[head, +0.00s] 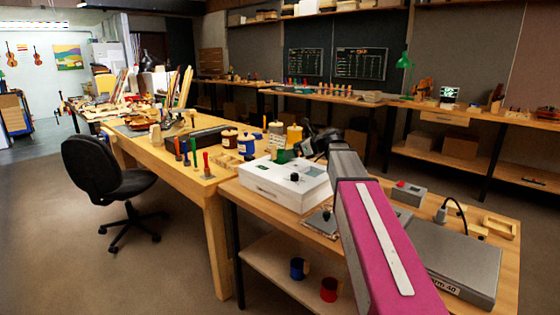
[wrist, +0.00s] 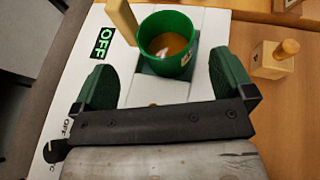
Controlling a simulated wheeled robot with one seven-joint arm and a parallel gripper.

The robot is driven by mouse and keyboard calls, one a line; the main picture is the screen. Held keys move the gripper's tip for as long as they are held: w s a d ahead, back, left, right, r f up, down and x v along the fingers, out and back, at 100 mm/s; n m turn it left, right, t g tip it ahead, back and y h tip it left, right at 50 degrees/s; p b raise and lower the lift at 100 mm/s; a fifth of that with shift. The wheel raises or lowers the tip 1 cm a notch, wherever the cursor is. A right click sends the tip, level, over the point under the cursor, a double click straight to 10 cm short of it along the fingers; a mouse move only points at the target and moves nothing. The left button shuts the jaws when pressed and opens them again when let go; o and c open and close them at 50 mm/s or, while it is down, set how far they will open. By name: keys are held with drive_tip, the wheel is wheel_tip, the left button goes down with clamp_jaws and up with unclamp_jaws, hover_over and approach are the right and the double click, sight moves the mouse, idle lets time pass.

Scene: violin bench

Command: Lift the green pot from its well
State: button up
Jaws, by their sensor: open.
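The green pot (wrist: 183,65) is a round cup with brown liquid inside, seen from above in the wrist view. A tan handle-like piece (wrist: 121,20) stands at its left side. The pot is at the white box (wrist: 75,70) marked OFF; how deep it sits in its well is hard to tell. My gripper (wrist: 160,60) is open, with one dark green finger on each side, nearer the camera than the pot. A gap shows between each finger and the pot. In the head view, green (head: 279,156) shows at the back of the white box (head: 285,186), partly hidden near my gripper.
A small wooden bottle-like block (wrist: 273,60) stands right of the white box. In the head view, a blue jar (head: 246,145) and a yellow jar (head: 294,134) stand close by. A grey case (head: 450,262) lies at the right. Blue (head: 297,268) and red (head: 328,290) cups sit on the lower shelf.

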sight(279, 155)
drive_tip(key=x, duration=0.6)
drive_tip(key=shift+a+f, duration=0.2)
drive_tip(key=shift+a, duration=0.1)
drive_tip(key=c, duration=0.7)
